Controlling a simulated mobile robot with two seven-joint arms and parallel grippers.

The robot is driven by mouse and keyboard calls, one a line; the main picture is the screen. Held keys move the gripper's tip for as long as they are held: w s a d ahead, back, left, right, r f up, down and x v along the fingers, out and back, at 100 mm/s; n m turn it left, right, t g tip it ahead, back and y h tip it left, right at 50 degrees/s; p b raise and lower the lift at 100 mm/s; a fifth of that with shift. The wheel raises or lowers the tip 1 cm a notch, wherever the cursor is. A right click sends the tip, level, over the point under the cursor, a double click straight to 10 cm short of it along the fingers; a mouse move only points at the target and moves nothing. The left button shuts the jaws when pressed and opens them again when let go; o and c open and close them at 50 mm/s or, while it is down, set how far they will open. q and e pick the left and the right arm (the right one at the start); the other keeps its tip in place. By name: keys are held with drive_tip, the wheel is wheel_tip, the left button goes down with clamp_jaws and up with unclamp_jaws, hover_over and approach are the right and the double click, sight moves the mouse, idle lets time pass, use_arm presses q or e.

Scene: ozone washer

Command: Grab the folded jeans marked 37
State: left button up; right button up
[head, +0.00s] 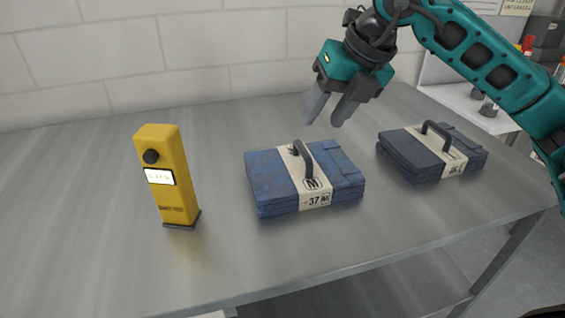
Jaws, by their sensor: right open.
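The folded jeans marked 37 (262,178) are a blue stack in the middle of the metal table. A beige band with "M" and "37" wraps them, and a dark handle stands up on top. A second, darker folded pair (408,151) with a beige band and handle lies to the right; its marking is too small to read. My right gripper (328,114) is open and empty, pointing down above and behind the jeans marked 37, apart from their handle. My left gripper is not in view.
A yellow upright device (172,178) with a black knob and small display stands left of the jeans. The grey table (80,220) is clear at left and in front. A tiled wall (120,60) runs behind. A white side counter (465,100) with small bottles is at right.

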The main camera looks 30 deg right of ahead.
sight(304, 148)
drive_tip(key=shift+h, duration=0.5)
drive_tip(key=x, duration=0.4)
drive_tip(key=w+d+x, duration=0.1)
drive_tip(key=x, duration=0.7)
drive_tip(key=shift+w+d+r, duration=0.2)
drive_tip(key=shift+c, duration=0.4)
clamp_jaws()
drive_tip(key=shift+r, duration=0.15)
